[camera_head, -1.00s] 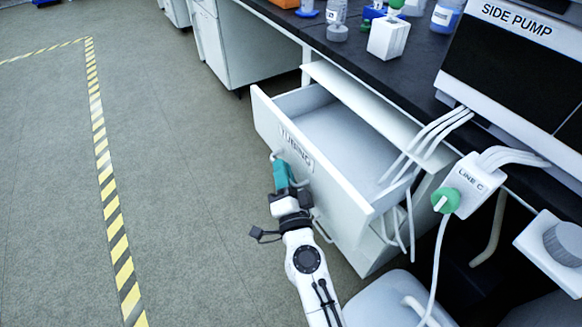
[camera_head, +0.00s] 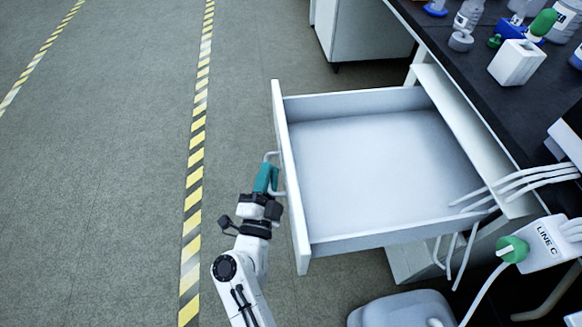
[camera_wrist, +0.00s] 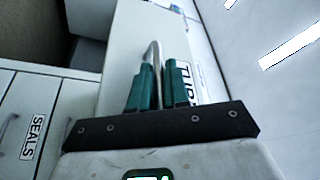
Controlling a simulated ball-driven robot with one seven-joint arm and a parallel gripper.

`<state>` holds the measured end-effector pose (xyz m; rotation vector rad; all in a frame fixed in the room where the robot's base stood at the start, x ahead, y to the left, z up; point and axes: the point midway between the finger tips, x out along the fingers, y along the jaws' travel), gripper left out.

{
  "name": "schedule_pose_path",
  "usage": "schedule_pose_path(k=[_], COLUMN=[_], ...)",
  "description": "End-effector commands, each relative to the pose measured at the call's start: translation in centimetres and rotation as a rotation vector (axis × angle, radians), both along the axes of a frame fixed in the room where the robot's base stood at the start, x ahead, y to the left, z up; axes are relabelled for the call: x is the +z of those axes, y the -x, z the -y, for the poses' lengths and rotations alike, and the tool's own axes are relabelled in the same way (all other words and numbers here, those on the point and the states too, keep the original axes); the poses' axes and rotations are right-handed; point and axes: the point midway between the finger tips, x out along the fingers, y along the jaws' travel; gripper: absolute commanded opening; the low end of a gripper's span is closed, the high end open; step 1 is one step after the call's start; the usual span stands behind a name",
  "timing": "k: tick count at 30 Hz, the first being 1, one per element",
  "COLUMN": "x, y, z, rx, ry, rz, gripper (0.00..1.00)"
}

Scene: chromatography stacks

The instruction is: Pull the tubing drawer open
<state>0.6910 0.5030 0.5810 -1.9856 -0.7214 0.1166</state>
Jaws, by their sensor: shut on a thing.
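The tubing drawer (camera_head: 380,236) is pulled well out from the bench, and its empty light grey floor shows in the head view. My gripper (camera_head: 268,172) is at the outer side of the drawer front, with its teal fingers shut on the drawer's bar handle (camera_head: 281,193). In the wrist view, the teal fingers (camera_wrist: 160,85) stand on either side of the grey handle (camera_wrist: 153,58). The drawer front (camera_wrist: 130,30) and part of its label (camera_wrist: 190,85) show behind them.
White tubes (camera_head: 530,180) hang over the drawer's rear right corner. A green-capped LINE C block (camera_head: 546,242) is at the right. The black bench top (camera_head: 470,85) holds bottles. A SEALS drawer (camera_wrist: 25,125) shows in the wrist view. The floor at left is clear.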

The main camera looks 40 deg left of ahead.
Motion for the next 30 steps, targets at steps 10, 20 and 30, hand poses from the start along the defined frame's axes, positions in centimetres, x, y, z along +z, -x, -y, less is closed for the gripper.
schedule_pose_path(k=[10,20,30], x=[-0.2,-0.1,-0.3], y=[0.9,0.9,2.1], z=[-0.6,-0.6,0.1], rx=[-0.002,-0.002,0.000], ry=[0.001,0.001,0.001], rz=[-0.002,-0.002,-0.004], gripper=[0.00,0.22,0.22])
